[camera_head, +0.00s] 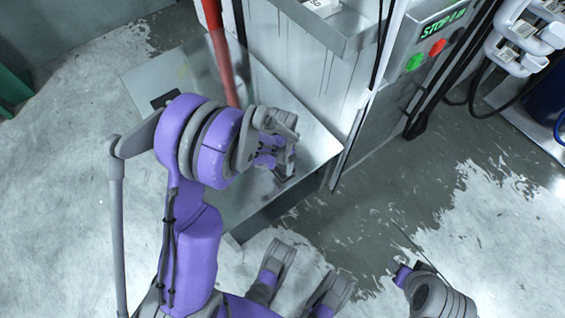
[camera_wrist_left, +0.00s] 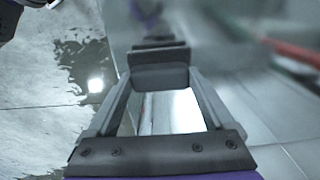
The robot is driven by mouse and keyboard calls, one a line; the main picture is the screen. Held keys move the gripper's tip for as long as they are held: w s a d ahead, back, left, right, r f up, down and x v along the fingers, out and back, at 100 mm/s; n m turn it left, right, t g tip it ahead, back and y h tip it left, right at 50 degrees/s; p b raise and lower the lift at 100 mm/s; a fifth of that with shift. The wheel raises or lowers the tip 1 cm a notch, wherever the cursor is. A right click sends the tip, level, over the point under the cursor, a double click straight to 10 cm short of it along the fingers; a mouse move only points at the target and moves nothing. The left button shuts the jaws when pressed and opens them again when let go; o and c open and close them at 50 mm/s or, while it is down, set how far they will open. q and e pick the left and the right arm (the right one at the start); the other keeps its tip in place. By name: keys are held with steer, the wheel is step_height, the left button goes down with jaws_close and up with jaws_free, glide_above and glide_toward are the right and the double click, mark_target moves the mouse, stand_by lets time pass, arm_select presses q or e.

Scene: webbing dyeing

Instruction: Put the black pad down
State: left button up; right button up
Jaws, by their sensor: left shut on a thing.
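My left gripper (camera_head: 280,155) is over the metal table (camera_head: 318,148), near its right side. It is shut on a thin dark piece, which looks like the black pad and is mostly hidden by the fingers. In the left wrist view, the gripper (camera_wrist_left: 160,75) has its fingers together with dark grey edges just beyond them. I cannot tell whether the piece touches the table. A dark square (camera_head: 165,98) lies flat on the table's far left part, partly beside my arm.
A red post (camera_head: 220,52) rises behind the table. A tall grey cabinet (camera_head: 310,75) borders its right side, with a control box (camera_head: 425,45) bearing green and red buttons. White hooked holders (camera_head: 525,40) and cables are at upper right. The wet floor (camera_head: 400,215) at right is mostly clear.

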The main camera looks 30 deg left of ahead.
arm_select(q)
steer(key=shift+f, duration=0.45)
steer(key=shift+f, duration=0.2)
steer(key=o, duration=1.5)
steer(key=shift+r, duration=0.1)
